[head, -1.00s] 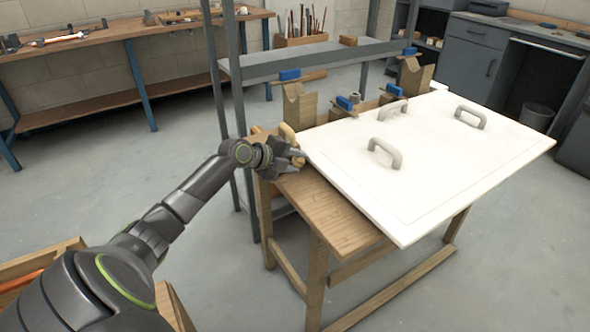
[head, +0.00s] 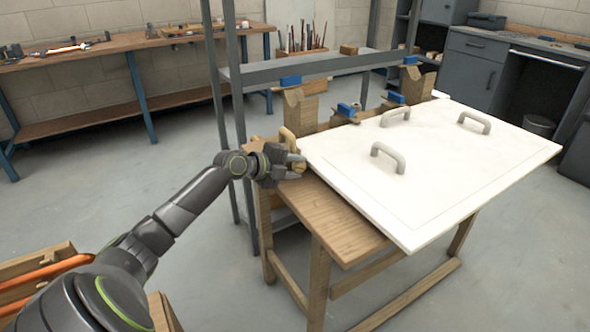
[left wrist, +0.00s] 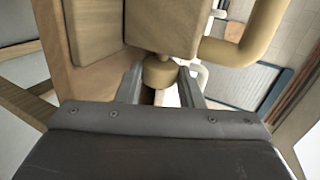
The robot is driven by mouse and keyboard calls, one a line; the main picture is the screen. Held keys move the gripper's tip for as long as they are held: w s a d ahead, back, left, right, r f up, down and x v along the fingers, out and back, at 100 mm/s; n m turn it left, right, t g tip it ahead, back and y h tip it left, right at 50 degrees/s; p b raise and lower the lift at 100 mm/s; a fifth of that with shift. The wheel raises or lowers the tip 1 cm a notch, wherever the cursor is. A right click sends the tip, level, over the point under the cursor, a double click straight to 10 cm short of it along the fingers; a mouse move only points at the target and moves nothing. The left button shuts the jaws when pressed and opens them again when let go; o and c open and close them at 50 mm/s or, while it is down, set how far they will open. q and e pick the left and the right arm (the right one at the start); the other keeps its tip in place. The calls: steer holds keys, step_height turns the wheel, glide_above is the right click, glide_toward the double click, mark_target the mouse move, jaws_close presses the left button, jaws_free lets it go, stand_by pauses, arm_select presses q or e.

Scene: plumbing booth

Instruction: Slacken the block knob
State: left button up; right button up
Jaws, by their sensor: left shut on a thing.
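The block knob (left wrist: 159,74) is a small round tan knob under a wooden block (left wrist: 160,25) in the left wrist view. My left gripper (left wrist: 160,88) has its two fingers on either side of the knob and is shut on it. In the head view my left gripper (head: 296,166) is at the left end of the wooden bench (head: 335,225), beside the white panel. The knob is mostly hidden there by the fingers. My right gripper is not in view.
A white panel (head: 450,190) with several grey handles lies over the bench. Wooden blocks with blue clamps (head: 290,80) stand along its back edge. A grey metal frame (head: 240,120) rises close behind my left arm.

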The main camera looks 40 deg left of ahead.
mark_target(295, 166)
arm_select(q)
steer(key=o, duration=1)
step_height(295, 166, up, 10)
steer(key=shift+d+f, duration=0.1)
steer(key=shift+f, duration=0.15)
steer(key=shift+r, duration=0.3)
steer(key=shift+c, duration=0.4)
